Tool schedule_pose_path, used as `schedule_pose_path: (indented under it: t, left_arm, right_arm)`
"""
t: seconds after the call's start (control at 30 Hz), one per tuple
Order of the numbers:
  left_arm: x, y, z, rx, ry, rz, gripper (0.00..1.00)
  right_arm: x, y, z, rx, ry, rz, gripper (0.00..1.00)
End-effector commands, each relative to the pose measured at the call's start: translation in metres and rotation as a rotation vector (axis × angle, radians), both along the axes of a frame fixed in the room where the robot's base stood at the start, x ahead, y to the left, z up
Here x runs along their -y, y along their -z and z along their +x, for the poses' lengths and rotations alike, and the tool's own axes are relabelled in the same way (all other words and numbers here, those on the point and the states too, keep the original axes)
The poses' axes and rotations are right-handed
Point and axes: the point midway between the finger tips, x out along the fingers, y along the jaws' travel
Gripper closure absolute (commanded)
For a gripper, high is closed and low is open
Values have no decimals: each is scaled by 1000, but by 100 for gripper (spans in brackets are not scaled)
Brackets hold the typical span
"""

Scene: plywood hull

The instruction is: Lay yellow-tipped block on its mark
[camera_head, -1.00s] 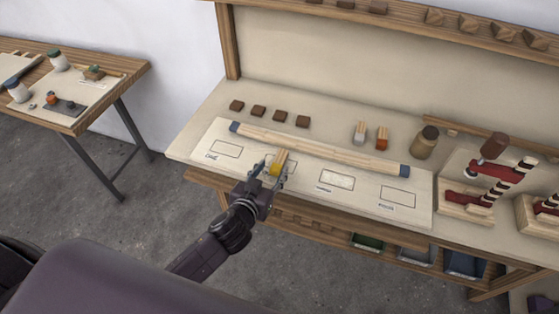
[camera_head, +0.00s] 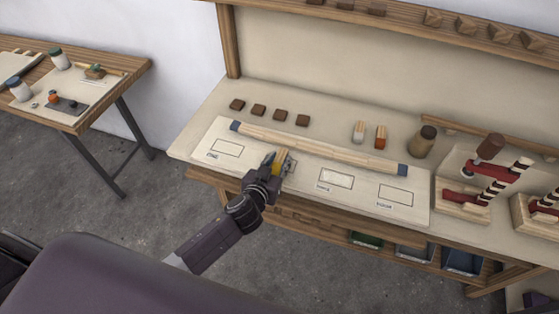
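The yellow-tipped block (camera_head: 282,156) is pale wood with a yellow near end. It is at the white board (camera_head: 215,134), between the outlined mark at the left (camera_head: 226,148) and the one right of centre (camera_head: 335,178). My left gripper (camera_head: 279,163) has its fingers on both sides of the block's yellow end; I cannot tell whether they press on it. The gripper hides the board under the block, so I cannot tell whether the block touches it. My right gripper is not in view.
A long pale bar with blue ends (camera_head: 320,149) lies just behind the block. A white-tipped block (camera_head: 358,131), an orange-tipped block (camera_head: 381,137) and a jar (camera_head: 424,142) stand behind it. Several brown squares (camera_head: 281,115) lie at the back left. Red clamps (camera_head: 465,197) are at the right.

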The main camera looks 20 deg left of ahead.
Motion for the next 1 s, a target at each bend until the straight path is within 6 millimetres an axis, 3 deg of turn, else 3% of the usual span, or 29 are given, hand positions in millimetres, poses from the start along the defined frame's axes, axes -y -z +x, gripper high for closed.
schedule_pose_path:
  t: [0.03, 0.2, 0.63, 0.83, 1.0]
  left_arm:
    - [0, 0, 0, 0, 0, 0, 81]
    - [0, 0, 0, 0, 0, 0, 100]
    - [-1, -10, 0, 2, -2, 1, 100]
    - [0, -43, 1, 7, 0, -1, 100]
    - [0, -91, 0, 8, 2, -2, 100]
  right_arm:
    - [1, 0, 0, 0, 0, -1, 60]
    - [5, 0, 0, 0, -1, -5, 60]
    - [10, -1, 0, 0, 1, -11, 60]
    - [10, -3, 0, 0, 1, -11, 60]
    - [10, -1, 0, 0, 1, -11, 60]
